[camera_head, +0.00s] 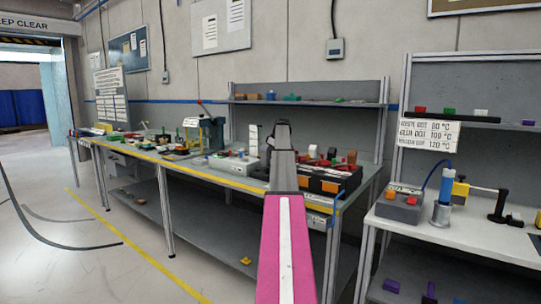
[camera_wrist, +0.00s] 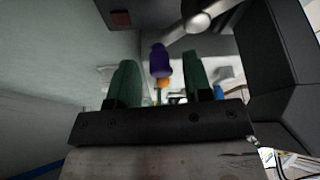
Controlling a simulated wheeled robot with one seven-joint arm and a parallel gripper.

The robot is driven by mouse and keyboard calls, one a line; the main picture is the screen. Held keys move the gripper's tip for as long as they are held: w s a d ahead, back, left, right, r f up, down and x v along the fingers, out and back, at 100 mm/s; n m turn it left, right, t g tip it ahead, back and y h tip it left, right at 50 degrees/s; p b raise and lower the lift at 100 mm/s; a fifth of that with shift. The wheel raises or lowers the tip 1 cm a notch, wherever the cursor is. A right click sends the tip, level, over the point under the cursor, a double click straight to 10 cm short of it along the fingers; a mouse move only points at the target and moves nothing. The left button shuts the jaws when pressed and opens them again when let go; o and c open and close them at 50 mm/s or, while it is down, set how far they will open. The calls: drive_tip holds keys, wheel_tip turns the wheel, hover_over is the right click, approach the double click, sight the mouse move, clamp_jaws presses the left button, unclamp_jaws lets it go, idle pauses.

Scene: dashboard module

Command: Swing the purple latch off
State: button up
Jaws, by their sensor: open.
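In the wrist view a purple, rounded piece (camera_wrist: 159,62), which looks like the latch, shows ahead of and between the fingers of my gripper (camera_wrist: 158,74). The two green fingers stand apart, with clear gaps on both sides of the purple piece. I cannot tell how far it lies beyond the fingertips, and I see no contact. An orange part (camera_wrist: 162,82) shows just below it. In the head view my arm reaches over the bench and hides the latch and the fingers. A black module with coloured parts (camera_head: 330,180) sits right of my arm.
The long bench (camera_head: 215,176) holds several devices, including a dark press-like stand (camera_head: 212,133). A white table (camera_head: 450,228) at the right carries a grey box with buttons (camera_head: 399,205) and a blue cylinder (camera_head: 446,186). In the wrist view a grey rod with a round end (camera_wrist: 198,22) is near the purple piece.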

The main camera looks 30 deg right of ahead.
drive_tip(key=shift+f, duration=0.2)
clamp_jaws()
drive_tip(key=shift+w+a+n+g+y, duration=0.15)
drive_tip(key=shift+a+n+y, duration=0.1)
drive_tip(key=shift+n, duration=0.5)
drive_tip(key=shift+w+a+n+g+y, duration=0.15)
drive_tip(key=shift+a+n, duration=0.1)
drive_tip(key=shift+n, duration=0.5)
unclamp_jaws()
drive_tip(key=shift+s+r, duration=0.1)
drive_tip(key=shift+r, duration=0.05)
drive_tip(key=v, duration=1)
drive_tip(key=shift+r, duration=0.25)
